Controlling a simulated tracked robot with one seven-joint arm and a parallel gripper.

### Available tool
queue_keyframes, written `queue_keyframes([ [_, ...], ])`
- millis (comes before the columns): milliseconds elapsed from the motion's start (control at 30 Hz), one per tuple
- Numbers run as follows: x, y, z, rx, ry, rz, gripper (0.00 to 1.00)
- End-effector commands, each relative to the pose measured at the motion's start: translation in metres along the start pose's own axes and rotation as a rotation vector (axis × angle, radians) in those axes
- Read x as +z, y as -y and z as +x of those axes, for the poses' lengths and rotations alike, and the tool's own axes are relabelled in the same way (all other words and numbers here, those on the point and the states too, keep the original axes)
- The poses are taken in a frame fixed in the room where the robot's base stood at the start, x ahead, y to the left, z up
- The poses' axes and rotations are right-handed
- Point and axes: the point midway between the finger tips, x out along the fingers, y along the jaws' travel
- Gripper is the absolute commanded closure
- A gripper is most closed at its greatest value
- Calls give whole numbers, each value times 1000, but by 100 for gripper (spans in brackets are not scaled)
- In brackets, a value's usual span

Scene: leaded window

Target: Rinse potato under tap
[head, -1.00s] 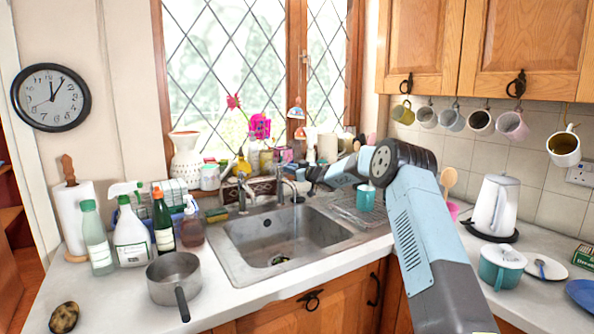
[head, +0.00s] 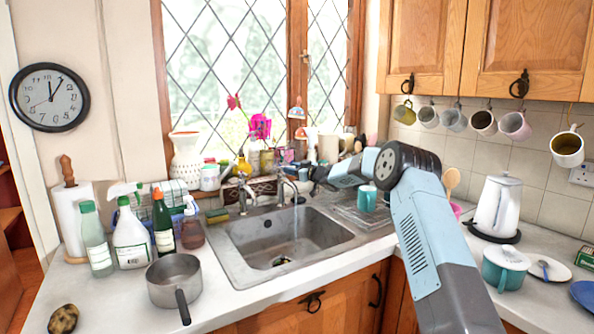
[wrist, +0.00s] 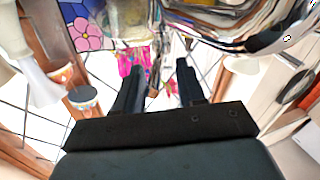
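The potato (head: 63,318), a mottled brown and yellow lump, lies on the counter at the front left, far from my gripper. The tap (head: 284,188) stands behind the steel sink (head: 240,257), and a thin stream of water (head: 296,222) appears to fall from its spout. My gripper (head: 312,178) is at the back of the sink, just right of the tap and partly hidden by my arm. In the wrist view its two dark fingers (wrist: 161,88) are apart with nothing between them.
A saucepan (head: 174,280) stands between potato and sink, with several bottles (head: 130,240) behind it. A sponge (head: 217,215) lies on the sink's left rim. A teal mug (head: 366,199) stands on the drainer. Vases and jars crowd the sill. The front-left counter is mostly clear.

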Motion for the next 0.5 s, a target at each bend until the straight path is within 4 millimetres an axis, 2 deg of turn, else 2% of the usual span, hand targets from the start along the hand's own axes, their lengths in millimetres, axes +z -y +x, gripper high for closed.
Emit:
queue_keyframes([
  [133,0,0,-4,-1,0,1,61],
  [267,1,1,-16,-2,2,2,61],
  [500,1,0,-61,-1,2,2,61],
])
